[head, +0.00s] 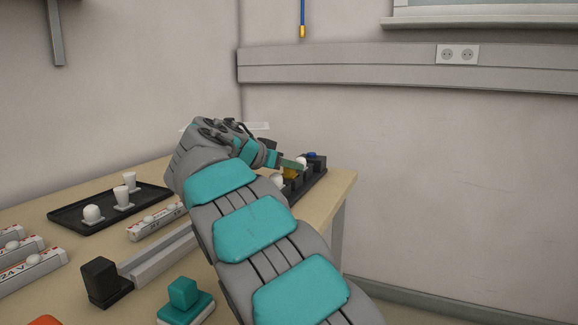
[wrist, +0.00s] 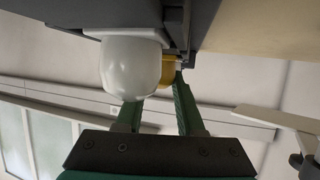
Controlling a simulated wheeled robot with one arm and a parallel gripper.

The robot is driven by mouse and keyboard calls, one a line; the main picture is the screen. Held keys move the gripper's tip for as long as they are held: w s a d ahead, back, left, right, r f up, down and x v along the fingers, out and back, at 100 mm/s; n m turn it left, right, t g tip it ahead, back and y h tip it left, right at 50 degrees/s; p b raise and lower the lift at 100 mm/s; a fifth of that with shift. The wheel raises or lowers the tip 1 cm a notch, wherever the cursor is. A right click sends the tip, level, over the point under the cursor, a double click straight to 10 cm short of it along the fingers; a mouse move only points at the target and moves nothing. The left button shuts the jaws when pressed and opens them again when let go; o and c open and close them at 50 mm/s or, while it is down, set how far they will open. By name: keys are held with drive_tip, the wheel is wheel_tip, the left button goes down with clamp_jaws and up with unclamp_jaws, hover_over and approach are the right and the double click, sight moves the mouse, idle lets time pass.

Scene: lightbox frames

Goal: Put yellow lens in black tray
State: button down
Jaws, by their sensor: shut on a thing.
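The yellow lens (head: 290,173) is at my gripper's tips (head: 288,163), over the black holder at the table's right end. In the wrist view my gripper (wrist: 157,92) is shut on the yellow lens (wrist: 169,72), which is partly hidden behind a white dome (wrist: 130,68). I cannot tell whether the lens touches the holder. A flat black tray (head: 70,218) lies on the left of the table, with white pieces on it, one domed and two cup-shaped.
The black holder (head: 317,174) carries white pieces and a blue one (head: 312,154). White labelled boxes (head: 150,228) lie by the tray. A black block (head: 101,280) and a teal button-like piece (head: 184,294) stand at the front. My arm hides the table's middle.

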drive_tip(key=shift+f, duration=0.1)
drive_tip(key=shift+f, duration=0.2)
drive_tip(key=c, duration=0.5)
unclamp_jaws()
drive_tip(key=shift+r, duration=0.1)
drive_tip(key=shift+r+p, duration=0.1)
drive_tip(key=shift+p, duration=0.3)
